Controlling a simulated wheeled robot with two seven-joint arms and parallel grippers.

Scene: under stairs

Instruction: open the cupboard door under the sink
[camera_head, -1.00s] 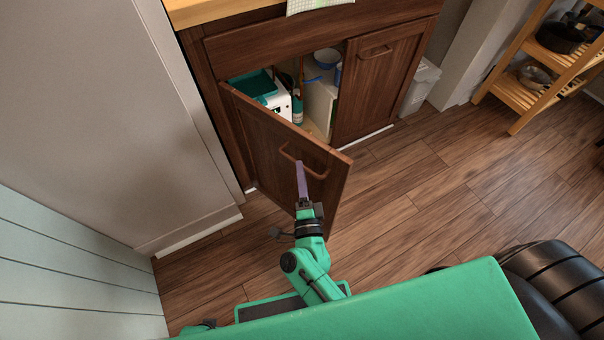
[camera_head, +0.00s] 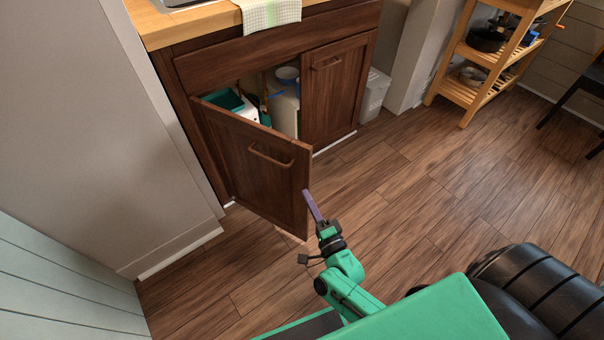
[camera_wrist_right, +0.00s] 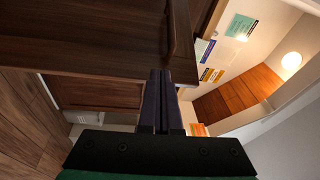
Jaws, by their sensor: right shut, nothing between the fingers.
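The left cupboard door (camera_head: 252,165) of the dark wooden sink unit stands partly open, swung out toward me. Its bar handle (camera_head: 270,156) is on the outer face near the top free corner. My right gripper (camera_head: 310,202) is shut and empty, just beside the lower part of the door's free edge and off the handle. In the right wrist view my two dark fingers (camera_wrist_right: 161,102) lie close together, with a brown wood panel (camera_wrist_right: 90,38) at upper left. I cannot tell whether they touch the door. My left gripper is out of view.
Inside the cupboard are a green-and-white container (camera_head: 228,102) and a blue-rimmed bowl (camera_head: 286,75). The right cupboard door (camera_head: 330,95) is shut. A grey bin (camera_head: 373,92) and a wooden shelf rack (camera_head: 470,88) stand to the right. A tall grey panel (camera_head: 120,130) is at left.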

